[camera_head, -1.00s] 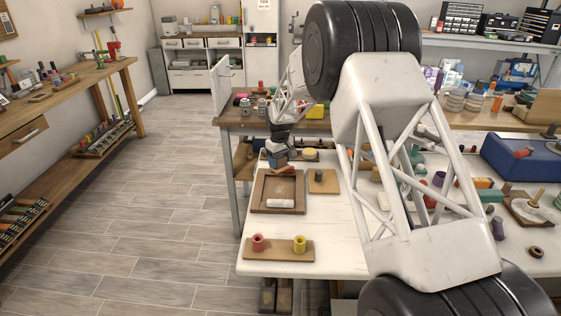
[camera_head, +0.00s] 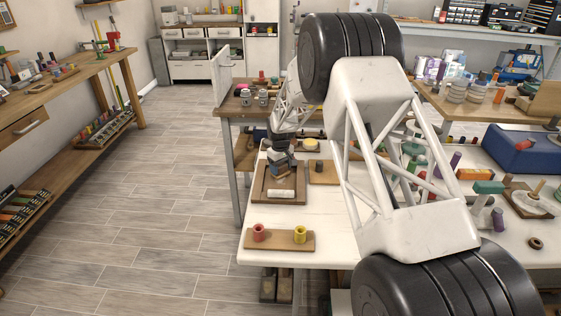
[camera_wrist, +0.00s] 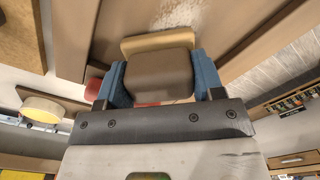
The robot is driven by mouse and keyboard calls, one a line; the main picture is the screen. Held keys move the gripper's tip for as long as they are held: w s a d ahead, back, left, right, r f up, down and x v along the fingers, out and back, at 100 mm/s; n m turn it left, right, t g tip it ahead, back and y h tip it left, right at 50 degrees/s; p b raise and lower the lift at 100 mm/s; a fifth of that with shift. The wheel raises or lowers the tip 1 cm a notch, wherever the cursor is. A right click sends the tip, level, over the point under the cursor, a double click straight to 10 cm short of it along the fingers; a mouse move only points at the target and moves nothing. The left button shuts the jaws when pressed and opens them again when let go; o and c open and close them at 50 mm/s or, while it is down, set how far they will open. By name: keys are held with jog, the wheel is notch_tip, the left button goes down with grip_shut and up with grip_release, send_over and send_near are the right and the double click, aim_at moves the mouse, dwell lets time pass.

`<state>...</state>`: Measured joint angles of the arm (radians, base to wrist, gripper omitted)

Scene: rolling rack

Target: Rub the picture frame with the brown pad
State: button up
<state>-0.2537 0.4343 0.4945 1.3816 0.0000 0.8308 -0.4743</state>
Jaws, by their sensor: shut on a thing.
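The picture frame (camera_head: 276,200) is a brown wooden rectangle lying flat on the white tabletop. Its wood also fills much of the wrist view (camera_wrist: 262,42). A white speckled patch (camera_wrist: 185,14) shows on it there; a whitish bar-like shape (camera_head: 281,193) shows near its front edge in the head view. My gripper (camera_head: 281,160) is over the frame. In the wrist view its blue fingers (camera_wrist: 162,82) are shut on the brown pad (camera_wrist: 158,72), which has a tan layer (camera_wrist: 150,42) at its far side. I cannot tell whether the pad touches the frame.
A board with a red and a yellow cylinder (camera_head: 278,241) lies in front of the frame. A small wooden board (camera_head: 322,173) is close on its right. My arm crosses the table's middle, with several loose objects beyond it. The floor at left is clear.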

aim_at(280, 176)
jog(key=shift+s, duration=0.55)
jog(key=shift+c, duration=0.3)
jog(key=shift+s+f, duration=0.25)
jog(key=shift+s, duration=0.85)
jog(key=shift+c, duration=0.4)
jog(key=shift+s, duration=2.05)
jog(key=shift+w, duration=0.75)
jog(key=shift+w+r, duration=0.15)
jog(key=shift+w, duration=0.6)
jog(key=shift+w+r, duration=0.1)
jog(key=shift+w, duration=0.6)
jog(key=shift+w+f, duration=0.2)
jog(key=shift+w, duration=1.3)
jog(key=shift+r, duration=4.15)
jog(key=shift+m, duration=0.4)
